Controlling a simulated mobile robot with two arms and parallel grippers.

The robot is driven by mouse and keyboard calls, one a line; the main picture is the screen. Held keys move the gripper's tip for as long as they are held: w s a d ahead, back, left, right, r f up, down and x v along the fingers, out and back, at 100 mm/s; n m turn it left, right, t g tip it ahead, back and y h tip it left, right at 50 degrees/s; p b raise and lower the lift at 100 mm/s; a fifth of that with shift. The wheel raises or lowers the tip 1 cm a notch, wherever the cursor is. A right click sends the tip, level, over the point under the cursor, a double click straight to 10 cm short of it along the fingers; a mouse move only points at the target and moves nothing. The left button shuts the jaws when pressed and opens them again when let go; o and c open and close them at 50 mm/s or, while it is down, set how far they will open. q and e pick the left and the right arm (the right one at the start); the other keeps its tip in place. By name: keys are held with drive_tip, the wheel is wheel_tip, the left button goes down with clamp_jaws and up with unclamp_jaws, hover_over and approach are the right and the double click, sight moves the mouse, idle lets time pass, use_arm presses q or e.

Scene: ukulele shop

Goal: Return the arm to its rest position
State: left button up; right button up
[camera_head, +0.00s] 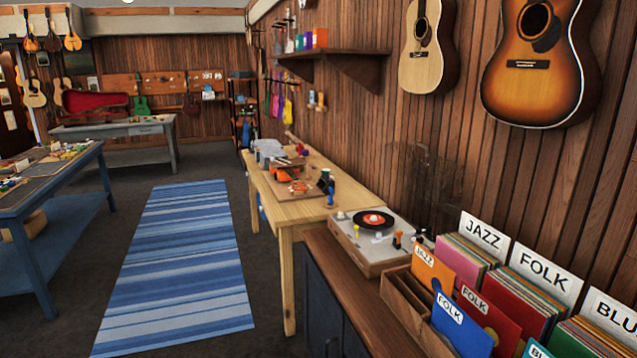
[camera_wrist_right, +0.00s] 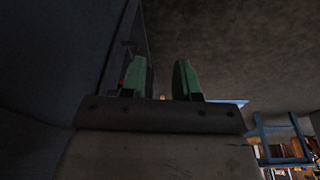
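My right gripper (camera_wrist_right: 160,75) shows in the right wrist view, with its two green fingers standing apart and nothing visible between them. A dark panel stands close at its left, and I cannot tell whether they touch. Neither of my arms shows in the head view. My left gripper is in no view.
A record cabinet (camera_head: 325,262) with a turntable (camera_head: 354,250) and record bins stands at the right. A wooden workbench (camera_head: 262,187) stands beyond it. A blue table (camera_head: 38,240) is at the left. A striped rug (camera_head: 185,265) lies on clear floor between.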

drive_tip(key=s+d+f+g, duration=0.1)
drive_tip(key=s+d+f, duration=0.2)
drive_tip(key=s+f, duration=1.4)
drive_tip(key=shift+f, duration=0.65)
drive_tip(key=shift+s+d, duration=0.1)
drive_tip(key=shift+s, duration=0.05)
